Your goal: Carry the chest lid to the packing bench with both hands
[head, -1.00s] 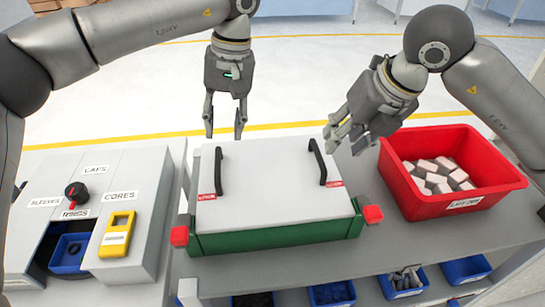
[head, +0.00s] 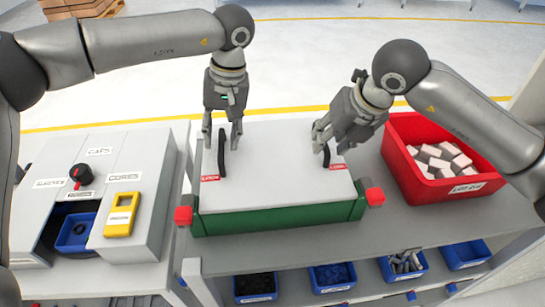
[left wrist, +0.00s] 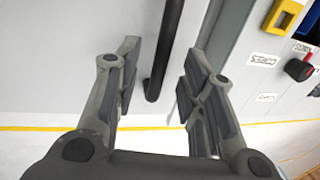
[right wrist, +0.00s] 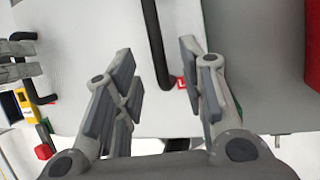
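The pale grey chest lid (head: 272,185) lies flat on the green chest (head: 280,220), which has red corner pieces at its front. The lid carries a black left handle (head: 222,160) and a black right handle (head: 326,157). My left gripper (head: 221,141) is open above the left handle; in the left wrist view that handle (left wrist: 165,45) lies between the spread fingers. My right gripper (head: 322,143) is open at the right handle; in the right wrist view this handle (right wrist: 153,40) lies between its spread fingers. I cannot identify the packing bench for sure.
A red bin (head: 430,190) of pale blocks stands close right of the chest. A grey labelled panel unit (head: 150,220) with a knob and yellow device stands at the left. Blue bins (head: 333,275) sit on a shelf below. Open floor (head: 310,60) lies behind.

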